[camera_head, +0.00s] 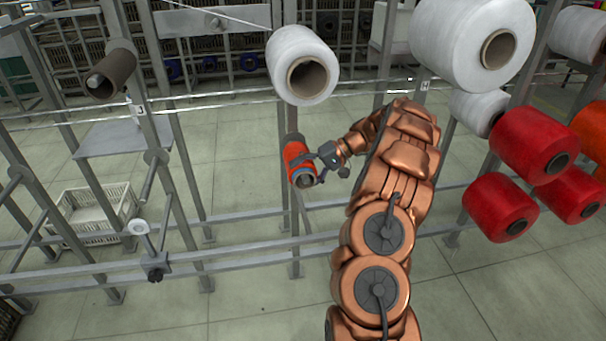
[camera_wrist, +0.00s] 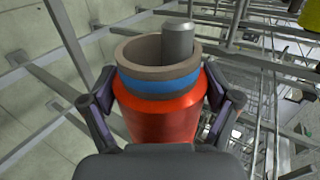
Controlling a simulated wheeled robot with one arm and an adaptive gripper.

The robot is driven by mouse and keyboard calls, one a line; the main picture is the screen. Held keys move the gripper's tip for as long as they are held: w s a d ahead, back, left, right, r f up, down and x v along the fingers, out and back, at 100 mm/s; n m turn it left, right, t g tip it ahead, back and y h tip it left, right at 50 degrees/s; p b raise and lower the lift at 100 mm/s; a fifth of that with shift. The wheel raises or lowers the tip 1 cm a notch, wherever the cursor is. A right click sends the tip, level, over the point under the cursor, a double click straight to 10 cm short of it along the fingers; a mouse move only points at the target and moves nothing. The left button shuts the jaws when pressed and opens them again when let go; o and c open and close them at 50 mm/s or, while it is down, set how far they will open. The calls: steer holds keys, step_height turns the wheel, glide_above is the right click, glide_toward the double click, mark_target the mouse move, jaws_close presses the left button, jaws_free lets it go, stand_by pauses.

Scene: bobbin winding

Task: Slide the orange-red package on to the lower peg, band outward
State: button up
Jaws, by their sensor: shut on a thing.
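The orange-red package (camera_head: 296,157) is in the middle of the head view, below a white package on the same post. My gripper (camera_head: 316,162) is shut on it from the right. In the wrist view, my gripper's fingers (camera_wrist: 163,108) press both sides of the package (camera_wrist: 165,122). Its blue band (camera_wrist: 158,84) and the grey-brown tube rim are at the end facing the aisle. The lower peg (camera_wrist: 178,38), a grey cylinder, shows at the right side of the tube's opening and appears to stick out through it. The peg's base is hidden.
A large white package (camera_head: 290,50) sits on the peg above. White packages (camera_head: 462,35) and red packages (camera_head: 500,205) are on the right. An empty brown tube (camera_head: 112,70) is at upper left. Horizontal rails (camera_head: 190,270) cross below. A white crate (camera_head: 95,218) stands on the floor at left.

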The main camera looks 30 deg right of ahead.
steer(key=o, duration=1.1)
steer(key=v, duration=1.1)
steer(key=shift+d+r, duration=0.2)
steer(key=shift+d, duration=0.1)
steer(key=shift+s+d, duration=0.1)
steer(key=shift+s, duration=0.05)
